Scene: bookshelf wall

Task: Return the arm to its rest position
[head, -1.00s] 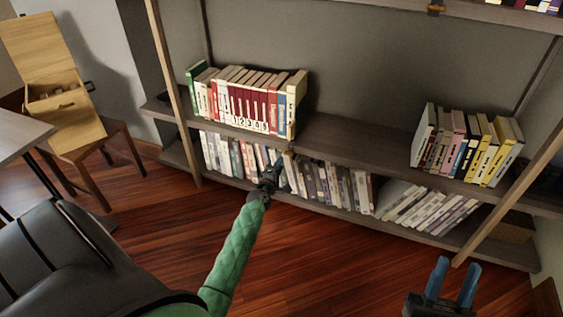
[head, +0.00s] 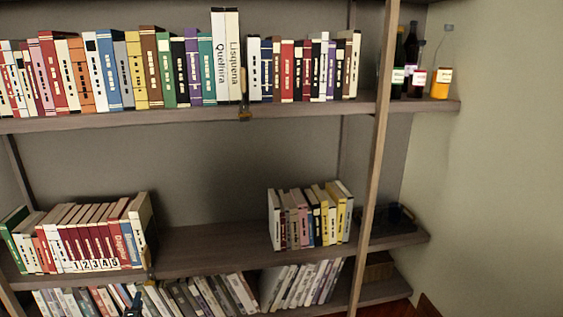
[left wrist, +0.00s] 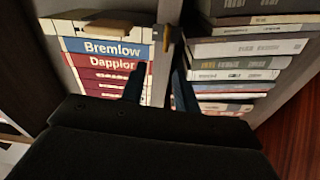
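My left gripper (head: 135,303) shows only as a small dark shape at the bottom edge of the head view, in front of the books on the lowest visible shelf. The rest of my left arm is out of that view. In the left wrist view the two blue fingers of my left gripper (left wrist: 158,88) are apart with nothing held between them. Behind them are the wooden shelf edge and the books on either side of it. My right gripper is in neither current view.
The bookshelf's middle board (head: 205,243) carries numbered red volumes (head: 92,243) at left and a short book row (head: 312,218) at right, with clear space between. The upper board (head: 300,108) holds a long row of books and several bottles. A wooden post (head: 375,170) stands at right.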

